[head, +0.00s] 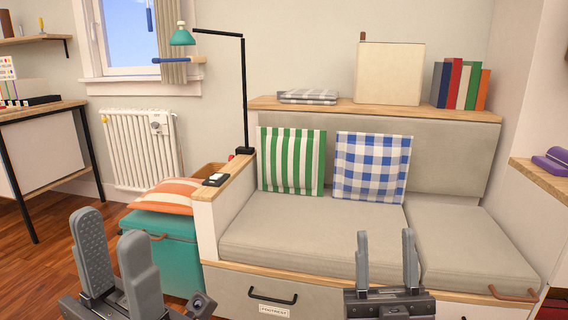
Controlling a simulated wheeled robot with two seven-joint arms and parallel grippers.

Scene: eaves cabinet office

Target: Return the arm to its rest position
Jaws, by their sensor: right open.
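My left gripper (117,262) is at the lower left, in front of the teal chest (172,240). Its two grey fingers stand apart, with nothing visible between them. My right gripper (386,258) is at the bottom right of centre, in front of the bench seat (310,232). Its two fingers point up, stand apart and hold nothing. Most of both arms is out of view below.
The bench carries a green striped cushion (291,161) and a blue checked cushion (371,167). A drawer (325,296) sits below its seat. An orange striped cushion (165,196) lies on the chest. A desk (36,150) stands left; wooden floor (48,262) is open between.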

